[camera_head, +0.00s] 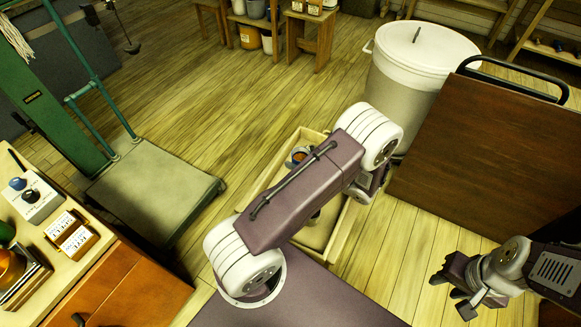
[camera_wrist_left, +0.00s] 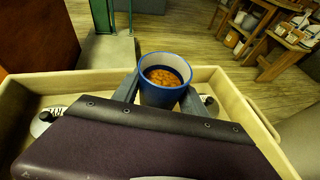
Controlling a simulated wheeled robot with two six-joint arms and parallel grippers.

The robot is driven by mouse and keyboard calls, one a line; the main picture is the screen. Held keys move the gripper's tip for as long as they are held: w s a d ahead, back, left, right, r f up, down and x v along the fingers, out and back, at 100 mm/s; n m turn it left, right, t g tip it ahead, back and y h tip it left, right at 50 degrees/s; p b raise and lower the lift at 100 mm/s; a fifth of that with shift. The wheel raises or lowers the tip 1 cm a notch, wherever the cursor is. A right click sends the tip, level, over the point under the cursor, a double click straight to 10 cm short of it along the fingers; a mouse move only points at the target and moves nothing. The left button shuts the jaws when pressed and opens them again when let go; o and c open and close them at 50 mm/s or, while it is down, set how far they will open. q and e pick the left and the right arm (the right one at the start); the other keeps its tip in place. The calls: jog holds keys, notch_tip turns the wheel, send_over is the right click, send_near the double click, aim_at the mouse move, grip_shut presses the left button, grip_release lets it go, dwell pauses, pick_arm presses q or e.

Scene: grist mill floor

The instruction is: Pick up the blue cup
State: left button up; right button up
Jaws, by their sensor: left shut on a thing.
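The blue cup (camera_wrist_left: 163,92), with brown contents, is upright between the two fingers of my left gripper (camera_wrist_left: 160,100) in the left wrist view. The fingers lie against its sides, shut on it. In the head view a small part of the cup (camera_head: 298,155) shows beside my left arm, which hides most of it and the left fingers. The cup is over a pale wooden crate (camera_head: 346,240); I cannot tell whether it touches the crate's floor. My right gripper (camera_head: 455,290) is at the lower right of the head view, its fingers apart and empty.
Pale labelled things (camera_wrist_left: 42,122) lie in the crate. A large lidded white bin (camera_head: 415,75) and a brown panel (camera_head: 485,140) stand to the right. A platform scale (camera_head: 150,185) and a bench (camera_head: 100,238) are left. Bare floor lies beyond the crate.

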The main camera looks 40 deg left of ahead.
pick_arm(q)
jog(key=w+d+r+p, duration=0.1)
jog(key=w+d+r, duration=0.4)
jog(key=w, duration=0.2)
jog(key=shift+d, duration=0.1)
jog(key=o, duration=0.5)
jog(key=shift+c, duration=0.2)
grip_shut()
